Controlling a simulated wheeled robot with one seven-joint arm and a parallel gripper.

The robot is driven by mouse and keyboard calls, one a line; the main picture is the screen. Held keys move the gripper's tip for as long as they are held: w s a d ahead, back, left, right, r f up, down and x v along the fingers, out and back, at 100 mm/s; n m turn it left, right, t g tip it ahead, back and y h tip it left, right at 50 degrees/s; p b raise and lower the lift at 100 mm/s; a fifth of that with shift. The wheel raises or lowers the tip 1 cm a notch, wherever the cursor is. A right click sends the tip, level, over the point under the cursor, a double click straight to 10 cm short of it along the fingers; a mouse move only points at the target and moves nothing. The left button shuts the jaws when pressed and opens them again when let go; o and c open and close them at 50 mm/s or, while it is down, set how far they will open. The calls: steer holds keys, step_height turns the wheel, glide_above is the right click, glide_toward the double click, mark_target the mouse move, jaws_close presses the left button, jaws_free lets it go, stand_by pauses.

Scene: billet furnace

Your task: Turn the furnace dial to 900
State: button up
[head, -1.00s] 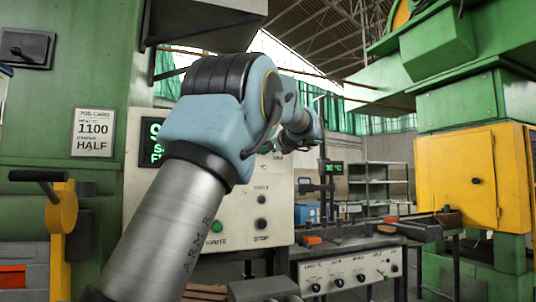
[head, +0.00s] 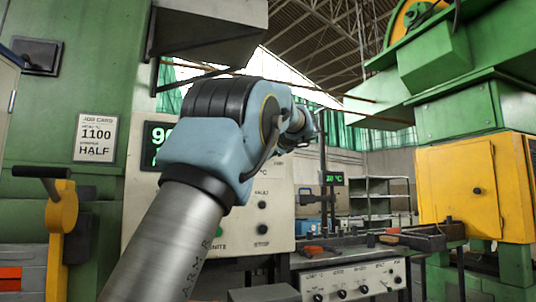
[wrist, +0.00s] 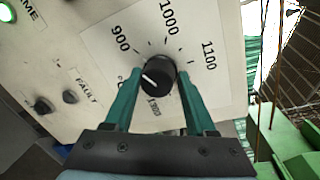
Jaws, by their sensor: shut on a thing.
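The furnace dial (wrist: 158,78) is a black round knob with a white pointer line, seen in the wrist view. Its scale plate (wrist: 195,82) reads 900, 1000 and 1100; other labels are partly hidden by my fingers. The pointer line faces left and slightly up, on the 900 side, a little below the direction of the 900 label. My gripper (wrist: 159,74) is shut on the dial, with one green finger on each side of it. In the head view my arm hides the dial and gripper.
A green-lit display (head: 157,136) is partly covered by my arm. A job card (head: 96,137) reads 1100 and HALF. Below the dial's panel are FAULT and other buttons. A workbench (head: 350,268) with knobs and a yellow cabinet (head: 462,190) stand to the right.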

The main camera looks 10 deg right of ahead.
stand_by(0.3)
steer(key=o, duration=1.4)
steer(key=shift+c, duration=0.2)
steer(key=b+v, duration=0.3)
steer(key=v, duration=0.8)
steer(key=shift+w+f, duration=0.1)
